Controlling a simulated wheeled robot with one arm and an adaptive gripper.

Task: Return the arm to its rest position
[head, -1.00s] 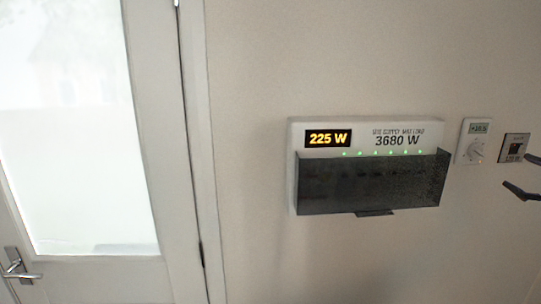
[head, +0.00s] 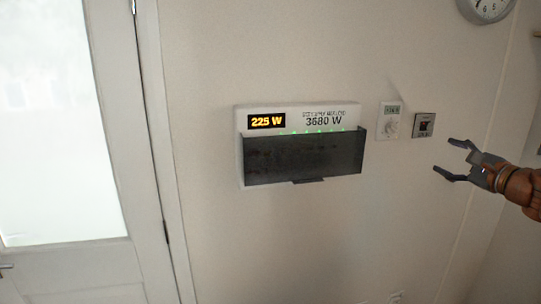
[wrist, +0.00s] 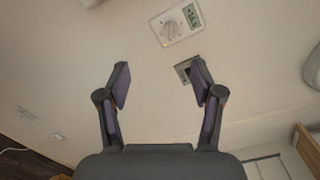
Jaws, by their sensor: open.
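My gripper (head: 458,160) is at the right of the head view, its dark fingers spread and pointing left toward the wall. Nothing is between the fingers. In the wrist view my gripper (wrist: 160,85) shows both fingers apart, with bare wall beyond them. The orange-brown part of my arm enters from the right edge of the head view.
A power panel (head: 300,160) with a dark cover reads 225 W and 3680 W. A thermostat (head: 390,121) and a small switch plate (head: 424,126) are to its right, near my fingers. A clock (head: 486,8) hangs above. A white door (head: 100,150) stands left.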

